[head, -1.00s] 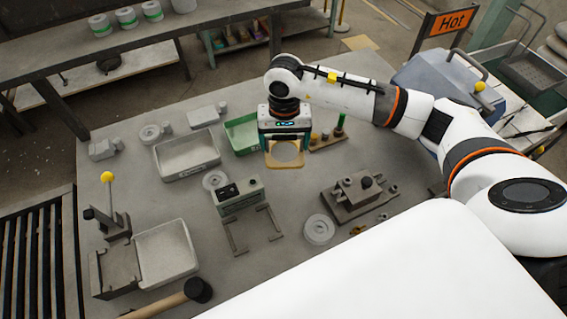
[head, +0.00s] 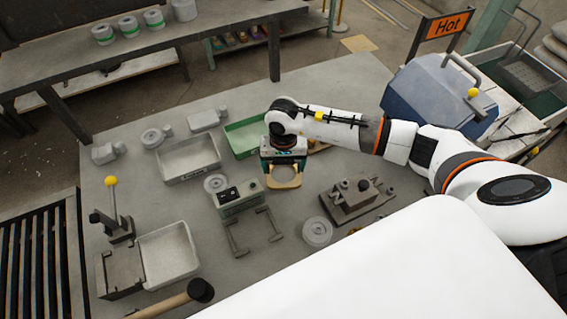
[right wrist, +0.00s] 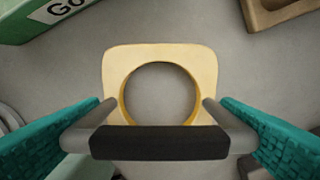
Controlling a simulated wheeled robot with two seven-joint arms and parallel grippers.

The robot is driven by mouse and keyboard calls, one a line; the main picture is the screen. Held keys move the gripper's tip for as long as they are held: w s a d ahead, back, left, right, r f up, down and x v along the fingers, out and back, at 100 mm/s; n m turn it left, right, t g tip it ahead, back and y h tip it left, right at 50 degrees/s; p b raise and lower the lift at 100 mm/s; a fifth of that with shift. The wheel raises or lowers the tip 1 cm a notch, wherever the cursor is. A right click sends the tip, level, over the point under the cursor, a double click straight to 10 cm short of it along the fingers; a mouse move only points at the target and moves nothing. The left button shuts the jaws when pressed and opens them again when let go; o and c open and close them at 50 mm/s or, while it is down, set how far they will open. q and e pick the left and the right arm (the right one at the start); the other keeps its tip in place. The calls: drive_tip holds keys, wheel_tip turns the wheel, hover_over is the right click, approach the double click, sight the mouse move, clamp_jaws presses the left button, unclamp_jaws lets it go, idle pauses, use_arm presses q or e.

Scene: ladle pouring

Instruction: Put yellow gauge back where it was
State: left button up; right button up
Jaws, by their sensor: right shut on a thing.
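The yellow gauge (head: 284,181) is a pale yellow plate with a large round hole. My right gripper (head: 284,164) is shut on it, and it hangs below the fingers just right of the grey-green device. In the right wrist view the gauge (right wrist: 160,56) shows its full hole and a dark grip bar between my teal fingers. I cannot tell if it touches the table. A brown wooden stand (head: 319,147) is mostly hidden behind my right arm; a corner of a brown holder also shows in the right wrist view (right wrist: 285,14). My left gripper is not in view.
A green tray (head: 243,140) lies just left of my gripper, with a grey tray (head: 188,172) further left. The grey-green device (head: 237,197) is close to the gauge. A metal block fixture (head: 357,203) and a round disc (head: 317,232) stand to the right.

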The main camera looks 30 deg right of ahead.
drive_tip(key=o, duration=1.1)
drive_tip(key=shift+o, duration=0.2)
drive_tip(key=shift+r+p, duration=0.25)
drive_tip(key=shift+p, duration=0.2)
wheel_tip(320, 180, up, 10)
drive_tip(key=b, duration=0.4)
drive_tip(key=shift+w+r, duration=0.1)
drive_tip(key=shift+r, duration=0.8)
